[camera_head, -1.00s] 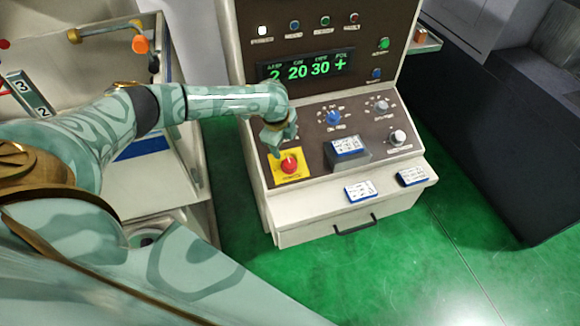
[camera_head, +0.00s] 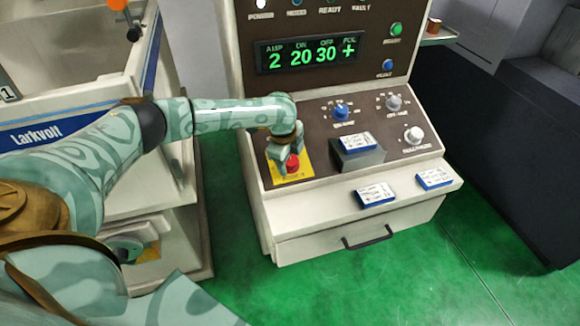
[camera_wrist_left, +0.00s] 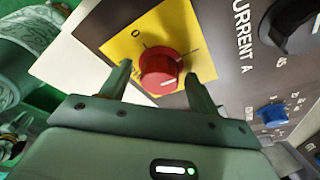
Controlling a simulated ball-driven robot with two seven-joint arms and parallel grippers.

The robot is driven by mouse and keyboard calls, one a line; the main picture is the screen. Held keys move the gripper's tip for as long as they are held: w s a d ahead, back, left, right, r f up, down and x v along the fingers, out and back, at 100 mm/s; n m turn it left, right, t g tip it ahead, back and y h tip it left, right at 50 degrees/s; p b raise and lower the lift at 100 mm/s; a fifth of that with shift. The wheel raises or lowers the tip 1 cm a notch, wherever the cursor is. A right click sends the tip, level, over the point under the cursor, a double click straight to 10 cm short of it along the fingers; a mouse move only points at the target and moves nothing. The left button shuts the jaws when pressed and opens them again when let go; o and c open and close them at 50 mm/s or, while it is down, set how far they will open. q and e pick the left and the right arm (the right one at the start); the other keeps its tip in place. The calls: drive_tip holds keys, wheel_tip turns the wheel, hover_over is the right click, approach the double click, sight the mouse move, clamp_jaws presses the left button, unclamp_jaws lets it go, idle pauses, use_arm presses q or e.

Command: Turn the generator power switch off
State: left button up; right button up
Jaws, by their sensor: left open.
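The generator power switch is a red knob (camera_head: 292,163) on a yellow plate (camera_head: 302,173) at the left of the console's sloped panel. In the left wrist view the red knob (camera_wrist_left: 160,71) shows close up on its yellow plate (camera_wrist_left: 128,45), with a "0" mark near the plate's upper left. My left gripper (camera_head: 285,160) is at the knob. In the left wrist view my left gripper (camera_wrist_left: 160,82) is open, its two fingers on either side of the knob. I cannot tell whether they touch it. My right gripper is not in view.
The generator console (camera_head: 320,95) has a lit green display (camera_head: 310,55), with blue (camera_head: 341,112) and white (camera_head: 414,135) knobs. Cards (camera_head: 375,194) lie on its front ledge. A dark cabinet (camera_head: 510,140) stands right. Green floor (camera_head: 400,270) is open in front.

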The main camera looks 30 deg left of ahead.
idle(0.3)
use_arm(q)
drive_tip(key=c, duration=1)
drive_tip(key=shift+o, duration=0.2)
